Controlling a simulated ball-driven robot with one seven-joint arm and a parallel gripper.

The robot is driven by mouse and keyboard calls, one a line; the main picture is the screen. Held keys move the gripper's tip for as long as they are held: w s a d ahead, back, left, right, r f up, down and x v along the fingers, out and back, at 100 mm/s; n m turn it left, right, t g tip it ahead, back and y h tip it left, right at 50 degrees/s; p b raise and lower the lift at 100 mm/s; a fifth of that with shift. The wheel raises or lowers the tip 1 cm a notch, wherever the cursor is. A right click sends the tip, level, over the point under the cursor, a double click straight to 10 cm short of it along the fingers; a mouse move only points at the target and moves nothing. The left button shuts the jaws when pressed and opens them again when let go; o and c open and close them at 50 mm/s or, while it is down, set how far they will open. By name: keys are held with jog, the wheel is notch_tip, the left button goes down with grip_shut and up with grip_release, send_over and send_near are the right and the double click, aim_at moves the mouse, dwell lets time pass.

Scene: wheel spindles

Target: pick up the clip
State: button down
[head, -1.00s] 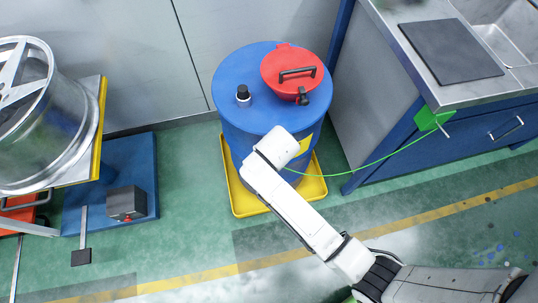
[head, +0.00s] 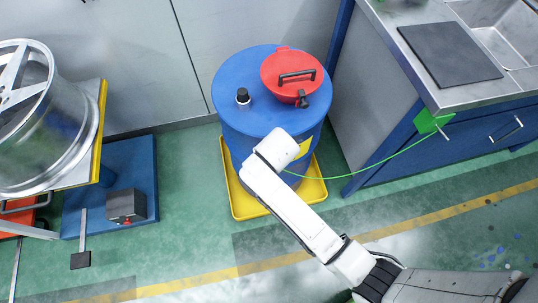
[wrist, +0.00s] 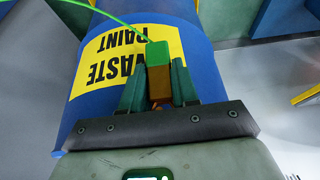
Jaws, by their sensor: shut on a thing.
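The clip (wrist: 158,52) is a small block with a green top and a brown-orange lower part, seen in the wrist view. My gripper (wrist: 157,82) is shut on it, with one dark green finger on each side. A thin green cable (wrist: 112,18) runs from the clip to the upper left. The blue drum (wrist: 190,40) with a yellow "WASTE PAINT" label (wrist: 112,58) is right behind the clip; I cannot tell whether they touch. In the head view my arm hides the gripper and clip, and the cable (head: 385,161) shows to the right.
The blue drum (head: 235,125) stands in a yellow tray (head: 316,188) and has a red lid (head: 289,68). The cable reaches a green box (head: 431,120) on the sink bench (head: 400,143). A metal wheel (head: 75,115) is at left. Green floor between is clear.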

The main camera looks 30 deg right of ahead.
jog(key=s+a, duration=0.2)
jog(key=s, duration=0.6)
jog(key=s+a, duration=0.3)
jog(key=s, duration=0.6)
jog(key=shift+a, duration=0.15)
jog(key=shift+r, duration=0.1)
